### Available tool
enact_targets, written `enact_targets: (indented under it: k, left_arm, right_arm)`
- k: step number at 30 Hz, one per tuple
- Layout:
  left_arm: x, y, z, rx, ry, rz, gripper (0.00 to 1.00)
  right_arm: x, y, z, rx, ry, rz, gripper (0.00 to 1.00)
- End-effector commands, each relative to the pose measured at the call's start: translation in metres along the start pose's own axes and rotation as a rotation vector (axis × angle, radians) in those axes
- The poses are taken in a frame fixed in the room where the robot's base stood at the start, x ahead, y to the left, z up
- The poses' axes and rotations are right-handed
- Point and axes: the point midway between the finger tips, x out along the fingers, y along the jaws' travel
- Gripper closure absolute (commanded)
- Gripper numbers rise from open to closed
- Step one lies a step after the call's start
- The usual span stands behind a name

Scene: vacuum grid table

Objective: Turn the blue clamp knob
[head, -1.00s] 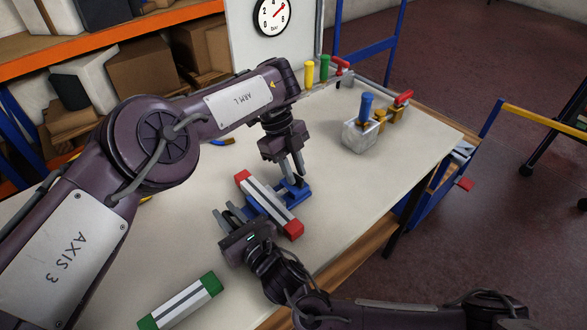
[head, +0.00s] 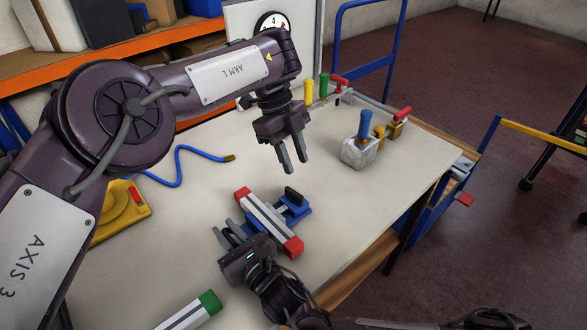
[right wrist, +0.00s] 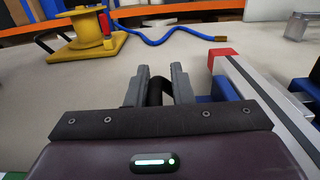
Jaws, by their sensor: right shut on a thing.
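A grey bar with red ends (head: 265,219) lies on the table, with a blue clamp (head: 300,211) beside it on the right. A black knob (head: 293,195) sits on this clamp. My left gripper (head: 294,170) hangs above the knob, apart from it, its fingers parted and empty. My right gripper (head: 226,237) is left of the bar. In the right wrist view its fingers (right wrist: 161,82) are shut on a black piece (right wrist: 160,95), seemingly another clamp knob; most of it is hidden.
A grey block with a blue handle (head: 365,124) stands right of my left gripper. A blue hose (head: 180,165) and a yellow base (head: 122,212) lie at the left. A green-ended bar (head: 208,303) is near the front. The table right of the clamp is clear.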

Motion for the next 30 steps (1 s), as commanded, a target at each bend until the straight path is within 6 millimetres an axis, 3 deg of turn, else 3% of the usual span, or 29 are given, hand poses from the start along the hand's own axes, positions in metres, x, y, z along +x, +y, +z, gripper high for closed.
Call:
enact_targets:
  k: [1, 14, 24, 30]
  left_arm:
    - [-0.002, 0.000, -0.001, 0.000, 0.000, 0.001, 0.67]
    - [-0.004, -0.002, -0.004, 0.000, -0.023, -0.005, 0.67]
    - [-0.017, -0.001, -0.013, -0.010, -0.328, -0.012, 0.67]
    - [-0.011, 0.003, -0.010, -0.008, -0.392, 0.005, 0.67]
  right_arm:
    - [-0.002, 0.001, -0.009, -0.002, 0.018, 0.003, 1.00]
    - [-0.002, 0.001, -0.009, -0.002, 0.019, 0.002, 1.00]
    - [-0.002, 0.001, -0.009, -0.003, 0.020, 0.002, 1.00]
    - [-0.003, 0.001, -0.009, -0.003, 0.020, 0.002, 1.00]
